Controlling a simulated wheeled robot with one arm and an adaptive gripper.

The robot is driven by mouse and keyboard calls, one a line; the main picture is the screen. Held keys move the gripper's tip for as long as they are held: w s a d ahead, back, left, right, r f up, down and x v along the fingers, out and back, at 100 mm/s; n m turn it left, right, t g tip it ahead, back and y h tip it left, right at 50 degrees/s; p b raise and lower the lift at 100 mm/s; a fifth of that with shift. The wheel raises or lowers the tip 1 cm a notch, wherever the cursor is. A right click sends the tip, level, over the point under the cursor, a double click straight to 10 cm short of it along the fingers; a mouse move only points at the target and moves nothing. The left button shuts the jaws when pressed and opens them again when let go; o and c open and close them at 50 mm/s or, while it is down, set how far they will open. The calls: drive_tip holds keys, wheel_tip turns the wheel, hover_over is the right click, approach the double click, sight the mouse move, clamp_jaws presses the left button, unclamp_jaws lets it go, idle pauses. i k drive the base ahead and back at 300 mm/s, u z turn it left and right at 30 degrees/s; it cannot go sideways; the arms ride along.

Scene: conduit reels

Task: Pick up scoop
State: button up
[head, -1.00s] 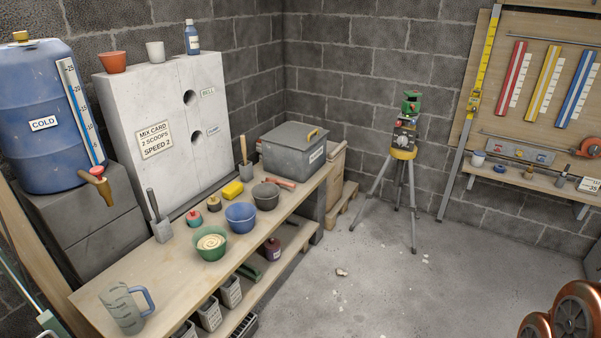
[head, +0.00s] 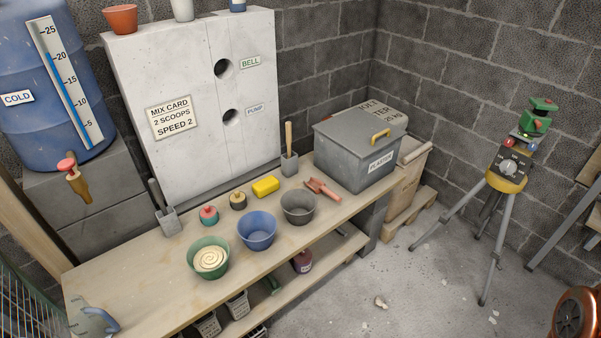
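A red scoop (head: 321,189) lies on the wooden workbench (head: 130,267), just in front of the grey lidded plaster bin (head: 345,158) and to the right of a dark grey bowl (head: 298,207). My gripper does not show in the head view.
A blue bowl (head: 257,231), a green bowl (head: 208,258) with pale mix, a yellow sponge (head: 265,186) and two small pots stand left of the scoop. A tripod device (head: 507,172) stands on the floor at right. Floor in front of the bench is mostly clear.

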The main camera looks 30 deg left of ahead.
sight(317, 186)
drive_tip(key=u, duration=0.75)
drive_tip(key=i, duration=1)
drive_tip(key=u, duration=1.35)
drive_tip(key=i, duration=0.35)
drive_tip(key=u, duration=0.1)
